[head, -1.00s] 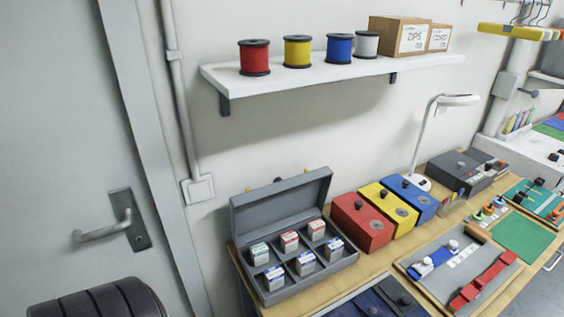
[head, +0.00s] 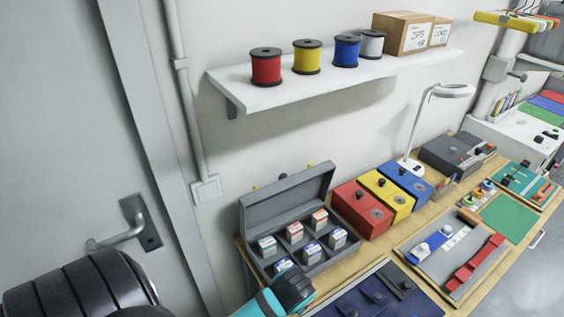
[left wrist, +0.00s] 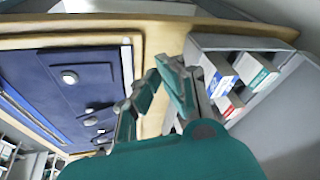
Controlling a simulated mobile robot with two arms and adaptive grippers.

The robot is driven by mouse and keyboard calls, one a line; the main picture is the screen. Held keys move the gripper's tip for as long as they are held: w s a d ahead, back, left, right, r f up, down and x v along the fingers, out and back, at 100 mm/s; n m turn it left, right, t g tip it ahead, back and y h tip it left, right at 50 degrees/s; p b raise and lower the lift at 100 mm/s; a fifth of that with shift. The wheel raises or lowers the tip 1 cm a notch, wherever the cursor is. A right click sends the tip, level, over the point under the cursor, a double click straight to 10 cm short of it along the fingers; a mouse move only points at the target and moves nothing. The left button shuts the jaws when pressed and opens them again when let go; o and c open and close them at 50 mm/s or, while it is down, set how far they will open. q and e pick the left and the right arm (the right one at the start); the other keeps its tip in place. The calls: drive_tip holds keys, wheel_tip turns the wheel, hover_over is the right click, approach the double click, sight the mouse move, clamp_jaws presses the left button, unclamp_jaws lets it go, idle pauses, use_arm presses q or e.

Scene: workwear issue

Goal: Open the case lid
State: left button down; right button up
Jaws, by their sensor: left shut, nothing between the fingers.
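The grey case (head: 338,258) stands on the bench with its lid (head: 286,195) raised at the back, up against the wall side. Several small labelled cartons (head: 294,232) sit in its compartments. My left arm comes in from the lower left, with its dark, teal-ringed wrist in front of the case's near left corner; the fingers are hidden in the head view. In the left wrist view my left gripper (left wrist: 163,76) is shut and empty, beside the case (left wrist: 212,42), over the bench's wooden strip. My right gripper is not in view.
Red (head: 361,208), yellow (head: 391,195) and blue (head: 408,180) boxes stand close right of the case. A dark blue panel (head: 350,300) lies in front. A white lamp (head: 419,130) stands behind. A shelf (head: 290,92) with spools hangs above.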

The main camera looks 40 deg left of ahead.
use_arm(q)
drive_tip(key=w+a+r+n+g+y+p, duration=0.1)
drive_tip(key=w+a+r+n+y, duration=0.3)
drive_tip(key=w+a+r+n, duration=0.55)
drive_tip(key=w+a+r+n+y, duration=0.4)
drive_tip(key=w+a+r, duration=0.3)
drive_tip(key=w+r, duration=0.5)
drive_tip(key=a+f+p, duration=0.1)
drive_tip(key=a, duration=0.1)
drive_tip(key=a+f+p, duration=0.1)
drive_tip(key=a, duration=0.1)
drive_tip(key=a+f+p, duration=0.1)
drive_tip(key=a, duration=0.1)
drive_tip(key=shift+s+a+p, duration=0.15)
drive_tip(key=shift+p, duration=0.2)
drive_tip(key=shift+a+f, duration=0.25)
drive_tip(key=shift+f, duration=0.15)
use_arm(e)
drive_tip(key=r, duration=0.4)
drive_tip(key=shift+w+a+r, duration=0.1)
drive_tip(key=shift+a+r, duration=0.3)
use_arm(q)
drive_tip(key=shift+f, duration=0.1)
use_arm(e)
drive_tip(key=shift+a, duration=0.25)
